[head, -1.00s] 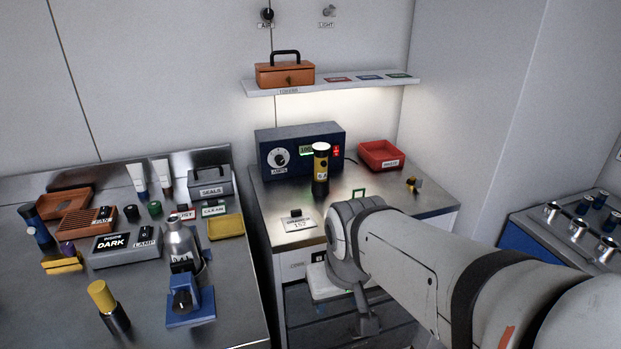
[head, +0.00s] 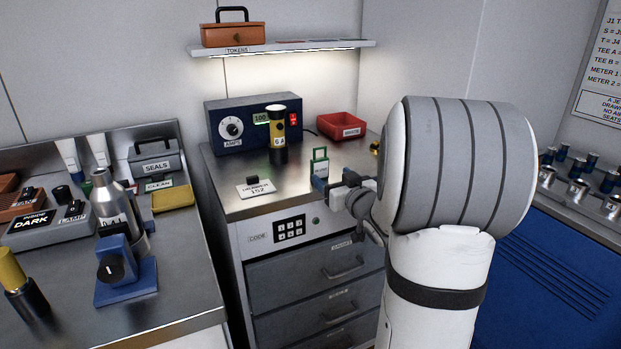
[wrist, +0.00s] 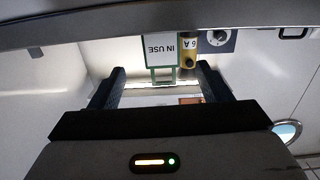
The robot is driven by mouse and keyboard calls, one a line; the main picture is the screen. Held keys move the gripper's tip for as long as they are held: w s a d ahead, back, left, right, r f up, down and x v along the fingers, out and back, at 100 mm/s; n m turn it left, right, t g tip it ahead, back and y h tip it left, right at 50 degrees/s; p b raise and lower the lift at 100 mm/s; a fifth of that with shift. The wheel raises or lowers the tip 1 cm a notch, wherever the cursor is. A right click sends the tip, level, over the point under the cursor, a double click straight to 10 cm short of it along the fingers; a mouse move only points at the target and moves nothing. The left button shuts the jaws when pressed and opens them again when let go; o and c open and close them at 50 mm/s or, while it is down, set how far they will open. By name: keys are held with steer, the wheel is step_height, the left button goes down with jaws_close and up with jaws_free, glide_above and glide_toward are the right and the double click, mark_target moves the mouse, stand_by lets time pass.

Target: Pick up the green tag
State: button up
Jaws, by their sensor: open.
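The green tag (head: 320,164), with a handle-like loop on top, stands upright near the front edge of the steel counter (head: 219,180). In the wrist view the tag (wrist: 159,46) appears upside down. It has a white face reading "IN USE" and lies between and beyond the fingers. My gripper (head: 334,182) is at the counter's front edge, just in front of the tag. In the wrist view my gripper (wrist: 160,70) is open, with nothing visibly clamped. Part of the tag's lower end is hidden by the gripper in the head view.
A yellow-black flashlight (head: 277,139) stands behind and left of the tag. The blue AMPS box (head: 228,127) and red tray (head: 341,126) are at the back. Drawers (head: 318,268) are below the counter.

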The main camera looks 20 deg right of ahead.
mark_target(321, 166)
steer(key=shift+w, duration=0.55)
steer(key=w, duration=0.6)
steer(key=shift+w+a+b, duration=0.2)
steer(key=shift+w+b, duration=0.1)
steer(key=shift+w, duration=0.1)
steer(key=shift+c, duration=0.5)
steer(key=c, duration=1)
